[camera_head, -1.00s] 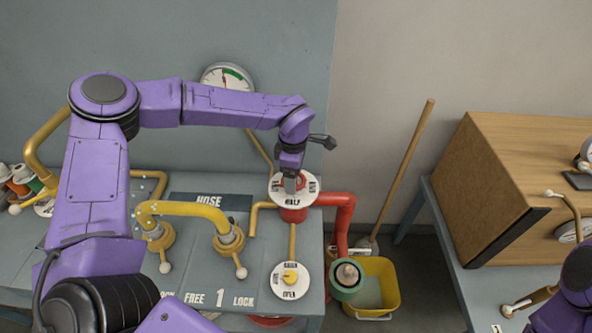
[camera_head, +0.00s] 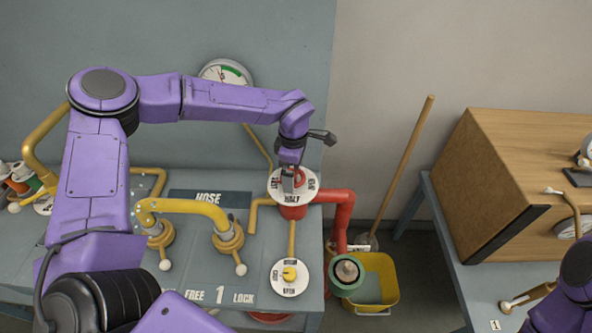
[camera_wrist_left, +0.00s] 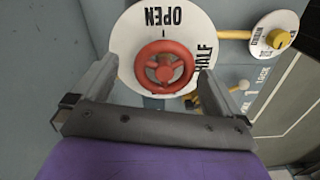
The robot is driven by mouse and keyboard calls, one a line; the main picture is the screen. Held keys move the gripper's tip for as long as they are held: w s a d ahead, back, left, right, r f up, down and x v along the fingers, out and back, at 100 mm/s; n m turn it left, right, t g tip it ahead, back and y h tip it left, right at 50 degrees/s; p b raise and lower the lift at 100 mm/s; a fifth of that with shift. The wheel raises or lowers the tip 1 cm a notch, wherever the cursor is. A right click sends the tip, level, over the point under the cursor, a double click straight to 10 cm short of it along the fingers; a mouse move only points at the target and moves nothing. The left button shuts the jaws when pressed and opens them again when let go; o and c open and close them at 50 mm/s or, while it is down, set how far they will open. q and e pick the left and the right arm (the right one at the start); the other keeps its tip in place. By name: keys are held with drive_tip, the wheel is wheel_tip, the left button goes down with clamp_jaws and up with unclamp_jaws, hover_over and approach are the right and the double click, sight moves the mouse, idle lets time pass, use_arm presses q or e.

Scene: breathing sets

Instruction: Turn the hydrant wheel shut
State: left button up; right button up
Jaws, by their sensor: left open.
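The red hydrant wheel (camera_wrist_left: 164,67) sits in the middle of a white dial plate (camera_wrist_left: 126,62) lettered OPEN and HALF in the left wrist view. In the head view the white dial plate (camera_head: 308,194) tops the red hydrant (camera_head: 293,212), and the wheel is mostly hidden by my gripper. My left gripper (camera_wrist_left: 152,82) is open, with one finger on each side of the wheel; I cannot tell whether they touch it. In the head view my left gripper (camera_head: 291,178) points down over the dial. My right arm shows only in part at the lower right edge; its gripper is not seen.
A yellow knob on a second white dial (camera_head: 290,279) stands in front of the hydrant. A yellow hose pipe (camera_head: 185,208) lies left. A red pipe (camera_head: 342,215) runs right to a capped outlet above a yellow bucket (camera_head: 382,280). A gauge (camera_head: 226,72) hangs behind.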

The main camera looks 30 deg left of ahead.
use_arm(q)
wheel_tip(320, 180, up, 10)
drive_tip(key=b, duration=0.2)
drive_tip(key=shift+b, duration=0.35)
